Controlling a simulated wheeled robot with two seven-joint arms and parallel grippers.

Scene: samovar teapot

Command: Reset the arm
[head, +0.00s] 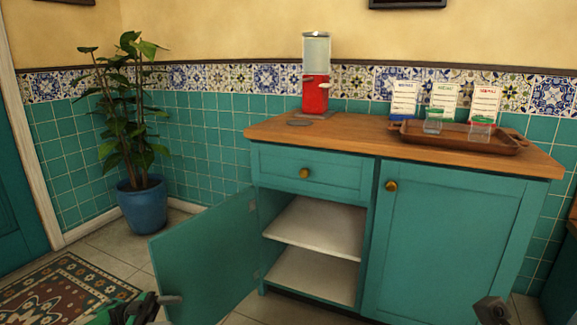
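My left gripper (150,306) shows only in part at the bottom left edge, low in front of the open cabinet door (205,262). My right gripper (492,311) shows only as a small dark piece at the bottom right edge, in front of the closed right door (445,240). Both are apart from the counter. Their fingers are too cut off to show whether they are open or shut. The red and silver samovar (316,92) stands upright on the wooden counter (370,138), with its lid on the counter not clearly told from a small dark disc (299,123).
The left door stands open, showing empty white shelves (315,232); the drawer (310,173) is shut. A potted plant (143,205) and a rug (62,290) are at left.

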